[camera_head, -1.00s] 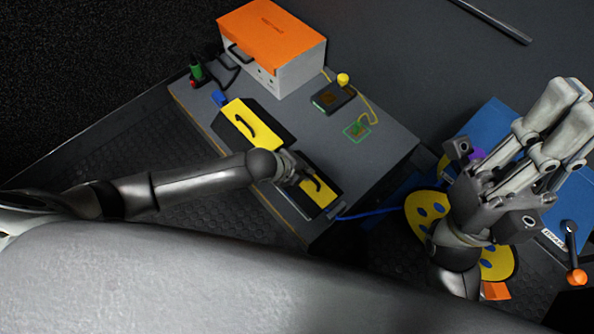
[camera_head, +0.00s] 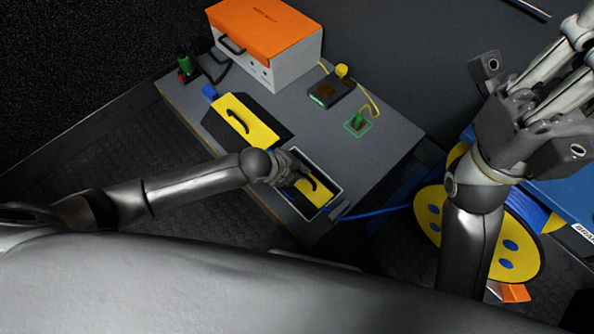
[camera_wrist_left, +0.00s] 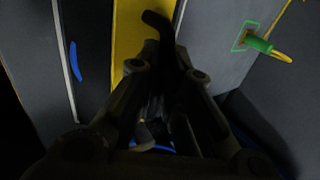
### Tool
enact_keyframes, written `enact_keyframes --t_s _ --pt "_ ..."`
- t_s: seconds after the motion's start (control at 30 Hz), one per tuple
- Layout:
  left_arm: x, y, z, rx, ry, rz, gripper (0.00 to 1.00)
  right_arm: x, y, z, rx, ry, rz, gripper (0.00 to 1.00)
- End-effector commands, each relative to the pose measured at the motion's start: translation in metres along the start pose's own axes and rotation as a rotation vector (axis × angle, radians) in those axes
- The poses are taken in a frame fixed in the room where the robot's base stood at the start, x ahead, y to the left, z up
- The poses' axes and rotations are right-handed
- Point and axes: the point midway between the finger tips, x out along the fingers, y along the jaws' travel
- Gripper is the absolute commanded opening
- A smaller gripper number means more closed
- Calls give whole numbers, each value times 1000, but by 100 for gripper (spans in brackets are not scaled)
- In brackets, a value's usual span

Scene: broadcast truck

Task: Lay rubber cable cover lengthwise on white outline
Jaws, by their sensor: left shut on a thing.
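A rubber cable cover, yellow on top with black sides and a black handle (camera_head: 312,190), lies at the right front of the grey table, within a white outline (camera_head: 334,178). My left gripper (camera_head: 294,172) is over it, shut on its handle (camera_wrist_left: 158,22). In the left wrist view its yellow top (camera_wrist_left: 132,45) runs up behind my dark fingers. My fingers and arm hide part of the cover and outline, so I cannot tell whether it touches the table. My right gripper (camera_head: 580,55) is at the upper right, its fingers partly cut off.
Another yellow and black cover (camera_head: 250,122) lies to the left on the table. Behind are an orange-lidded box (camera_head: 265,40), a dark device (camera_head: 330,92) with a yellow cable, and a green outline (camera_head: 358,124). A blue cable (camera_head: 375,213) leads right to a yellow reel (camera_head: 430,212).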

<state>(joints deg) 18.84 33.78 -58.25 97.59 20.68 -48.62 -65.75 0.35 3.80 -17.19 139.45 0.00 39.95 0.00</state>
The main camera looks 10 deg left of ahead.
Motion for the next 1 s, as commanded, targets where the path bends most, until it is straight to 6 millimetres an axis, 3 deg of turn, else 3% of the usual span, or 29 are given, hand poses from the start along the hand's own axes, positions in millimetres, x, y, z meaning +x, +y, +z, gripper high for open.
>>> enact_keyframes --t_s 0.33,0.37,0.5,0.83,1.0 --pt "0 -2 0 0 1 -5 0 1 0 0 0 2 -1 0" --pt "1 0 0 0 1 -1 12 1 0 0 0 2 -1 0" --pt "1 0 0 0 0 -1 30 1 0 0 0 2 -1 0" --pt "0 0 0 1 0 -1 31 1 0 0 0 3 -1 0" --pt "-13 -2 0 2 0 -1 31 7 1 -2 1 4 2 0"
